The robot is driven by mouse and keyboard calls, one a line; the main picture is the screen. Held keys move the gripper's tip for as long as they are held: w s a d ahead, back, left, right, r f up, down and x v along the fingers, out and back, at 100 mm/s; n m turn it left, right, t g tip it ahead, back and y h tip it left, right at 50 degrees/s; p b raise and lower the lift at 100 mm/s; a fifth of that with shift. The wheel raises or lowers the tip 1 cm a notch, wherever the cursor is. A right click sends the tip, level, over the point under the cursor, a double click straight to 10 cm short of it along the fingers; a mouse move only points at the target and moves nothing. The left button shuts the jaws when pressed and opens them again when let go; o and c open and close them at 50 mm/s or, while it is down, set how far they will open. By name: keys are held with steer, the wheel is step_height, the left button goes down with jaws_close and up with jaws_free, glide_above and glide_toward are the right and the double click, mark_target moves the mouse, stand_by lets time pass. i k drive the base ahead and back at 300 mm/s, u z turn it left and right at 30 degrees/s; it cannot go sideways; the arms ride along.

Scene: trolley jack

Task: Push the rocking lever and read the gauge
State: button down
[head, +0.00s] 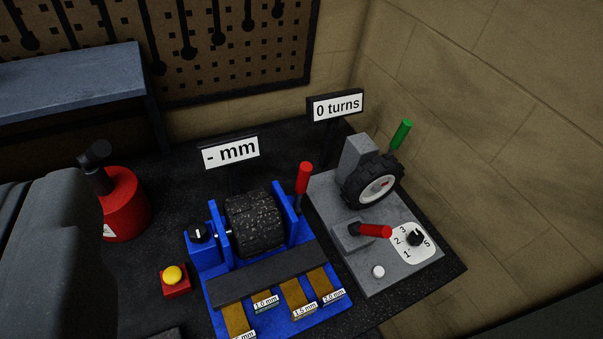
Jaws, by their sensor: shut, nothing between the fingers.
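No gauge dial is clearly seen. A display reading "- mm" (231,152) stands behind a blue fixture (212,288) that holds a black ribbed roller (254,222). An upright red-handled lever (303,178) rises at the fixture's right side. Another red-handled lever (374,231) lies nearly flat on a grey base (350,268). I cannot tell which is the rocking lever. A display reading "0 turns" (335,106) stands behind the grey base. My gripper's fingers are not in view. A large dark grey shape fills the lower left and hides part of the bench.
A red cylinder (125,205) with a black top stands at left. A yellow button (173,275) is near the blue fixture. The grey base carries a wheel (372,186) with a green handle (401,134) and a numbered knob (416,237). Walls close the back and right.

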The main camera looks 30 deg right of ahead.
mark_target(305, 168)
steer(key=k, duration=1.1)
steer(key=z, duration=0.7)
steer(key=i, duration=0.85)
steer(key=z, duration=0.4)
steer(key=i, duration=1.05)
steer(key=u, duration=0.7)
steer(key=i, duration=0.35)
steer(key=u, duration=0.4)
